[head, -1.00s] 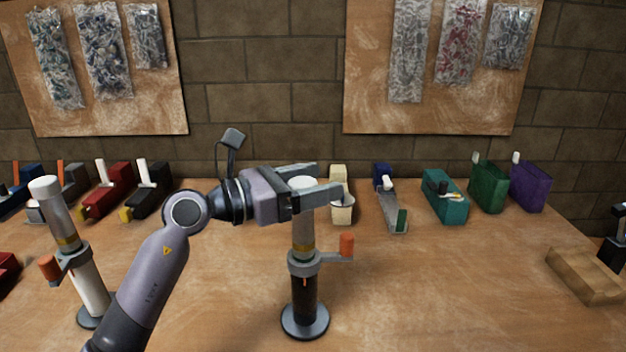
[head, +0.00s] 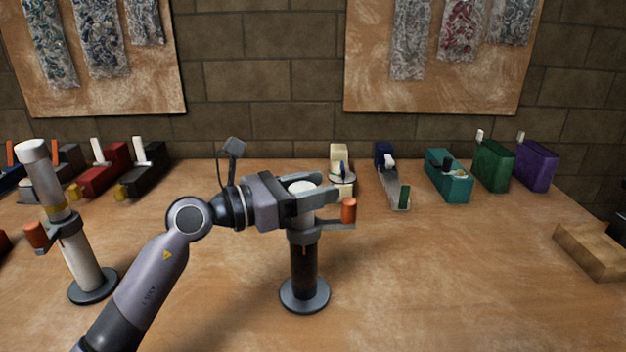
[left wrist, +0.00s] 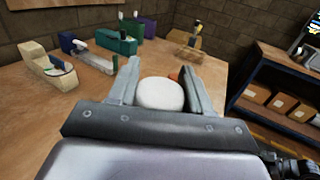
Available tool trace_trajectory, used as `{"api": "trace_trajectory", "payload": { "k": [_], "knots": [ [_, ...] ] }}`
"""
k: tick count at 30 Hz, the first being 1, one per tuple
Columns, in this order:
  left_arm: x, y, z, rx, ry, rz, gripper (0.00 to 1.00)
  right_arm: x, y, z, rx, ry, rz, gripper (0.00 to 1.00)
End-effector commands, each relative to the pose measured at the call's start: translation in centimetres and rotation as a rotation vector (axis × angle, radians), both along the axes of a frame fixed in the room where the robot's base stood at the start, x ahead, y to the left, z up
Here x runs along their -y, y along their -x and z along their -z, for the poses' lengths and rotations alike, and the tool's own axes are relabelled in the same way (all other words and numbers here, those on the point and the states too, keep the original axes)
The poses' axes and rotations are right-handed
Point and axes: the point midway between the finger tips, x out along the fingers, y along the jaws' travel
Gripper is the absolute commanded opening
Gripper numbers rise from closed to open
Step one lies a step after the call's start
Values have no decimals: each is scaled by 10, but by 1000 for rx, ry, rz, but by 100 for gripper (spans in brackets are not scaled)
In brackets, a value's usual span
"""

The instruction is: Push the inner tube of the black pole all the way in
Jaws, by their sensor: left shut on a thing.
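The black pole (head: 304,268) stands upright on a round grey base on the table, with a grey clamp collar and an orange-red knob (head: 348,210) on its right side. Its inner tube has a white cap (head: 301,188), which also shows in the left wrist view (left wrist: 160,94). Only a short length of the tube shows above the collar. My left gripper (head: 314,192) is shut on the inner tube near its top, with one finger on each side, close above the collar. The fingers hide part of the tube. My right gripper is not in view.
A white pole (head: 84,262) with a similar collar stands at the left. Tape dispensers, such as a teal one (head: 447,176), line the back of the table. A wooden block (head: 590,250) lies at the right. The table's front right is clear.

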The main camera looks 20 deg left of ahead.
Motion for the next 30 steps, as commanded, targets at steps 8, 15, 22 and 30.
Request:
{"api": "trace_trajectory", "payload": {
  "k": [8,15,22,30],
  "knots": [
    [0,0,19,-8,-2,2,0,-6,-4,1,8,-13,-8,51],
    [1,0,21,-13,-5,3,52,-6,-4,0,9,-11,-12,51],
    [0,0,18,-7,-3,1,71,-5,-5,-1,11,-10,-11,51],
    [-10,8,19,-5,-4,-2,71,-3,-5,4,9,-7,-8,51]
  ]
}}
